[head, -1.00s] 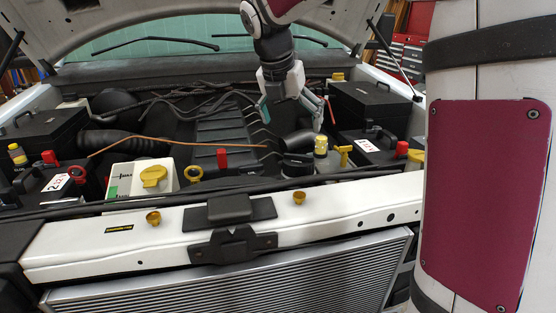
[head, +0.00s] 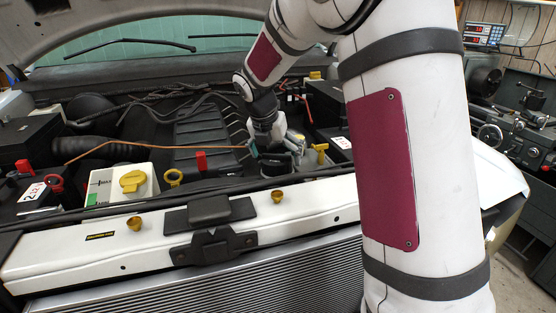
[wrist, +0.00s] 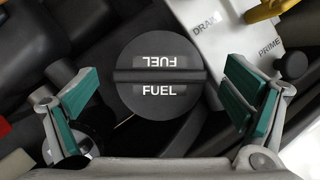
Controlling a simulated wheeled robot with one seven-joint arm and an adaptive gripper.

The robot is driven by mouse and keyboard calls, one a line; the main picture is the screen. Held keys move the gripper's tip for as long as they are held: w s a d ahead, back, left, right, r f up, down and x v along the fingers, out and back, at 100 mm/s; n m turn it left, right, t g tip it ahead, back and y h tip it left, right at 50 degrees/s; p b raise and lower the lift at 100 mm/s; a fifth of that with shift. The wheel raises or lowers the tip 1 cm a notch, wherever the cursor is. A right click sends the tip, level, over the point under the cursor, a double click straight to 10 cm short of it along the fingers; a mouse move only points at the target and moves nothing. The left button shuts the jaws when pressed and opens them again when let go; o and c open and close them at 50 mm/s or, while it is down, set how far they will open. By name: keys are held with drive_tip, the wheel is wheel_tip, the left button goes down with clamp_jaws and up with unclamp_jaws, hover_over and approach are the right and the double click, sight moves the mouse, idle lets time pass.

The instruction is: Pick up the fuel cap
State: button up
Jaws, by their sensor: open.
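The fuel cap (wrist: 160,100) is a round dark grey disc with a raised bar across it and the word FUEL on both sides. It fills the middle of the wrist view. My gripper (wrist: 160,108) is open, with one teal-padded finger to the left of the cap and one to the right. Neither finger appears to touch it. In the head view my gripper (head: 272,148) is low in the engine bay, in front of the cap's area, and the cap cannot be made out clearly there.
A pale housing (wrist: 228,45) marked DRAIN and PRIME lies beside the cap, close to the right finger. The white front crossmember (head: 100,240) runs along the near edge.

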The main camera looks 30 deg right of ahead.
drive_tip(key=shift+w+d+f, duration=0.15)
drive_tip(key=shift+d+f, duration=0.05)
drive_tip(key=shift+f, duration=0.45)
drive_tip(key=c, duration=1.2)
drive_tip(key=shift+o, duration=0.2)
drive_tip(key=shift+r, duration=0.1)
